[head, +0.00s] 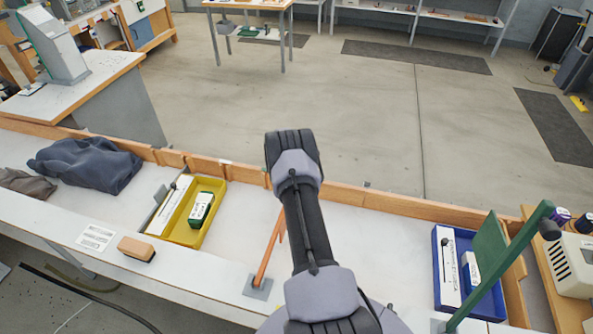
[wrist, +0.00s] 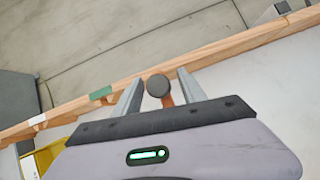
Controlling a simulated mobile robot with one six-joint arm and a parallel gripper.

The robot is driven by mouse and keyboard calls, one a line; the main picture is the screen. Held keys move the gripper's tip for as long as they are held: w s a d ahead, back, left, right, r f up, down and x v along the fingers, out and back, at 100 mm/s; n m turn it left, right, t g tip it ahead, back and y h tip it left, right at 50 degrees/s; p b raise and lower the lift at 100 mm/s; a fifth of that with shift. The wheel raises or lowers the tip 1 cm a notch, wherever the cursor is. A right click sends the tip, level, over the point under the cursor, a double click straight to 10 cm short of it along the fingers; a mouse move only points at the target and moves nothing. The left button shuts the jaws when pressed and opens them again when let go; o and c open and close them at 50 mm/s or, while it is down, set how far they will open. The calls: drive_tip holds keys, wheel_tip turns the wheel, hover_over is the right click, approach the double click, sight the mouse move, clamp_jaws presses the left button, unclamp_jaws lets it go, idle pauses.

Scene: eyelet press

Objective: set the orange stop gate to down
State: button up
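The orange stop gate (head: 268,250) rises at a tilt from a grey base plate (head: 258,287) on the bench, just left of my arm; its upper end is partly hidden behind the arm. In the wrist view, its dark round knob (wrist: 159,86) on an orange stem (wrist: 168,100) shows between the two fingers of my gripper (wrist: 160,76). The fingers are apart, with a visible gap on each side of the knob. My gripper is hidden behind my arm in the head view.
A yellow tray (head: 219,190) stands left of the gate. A brown-topped block (head: 137,248) lies near the front edge. A green lever (head: 505,270) with a dark knob and a blue tray (head: 438,265) are at right. A wooden rail (head: 400,204) runs along the back.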

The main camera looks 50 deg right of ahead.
drive_tip(key=p+v, duration=0.1)
drive_tip(key=v, duration=1.6)
drive_tip(key=shift+s+a+r, duration=0.2)
drive_tip(key=shift+a+r, duration=0.05)
drive_tip(key=shift+r, duration=0.05)
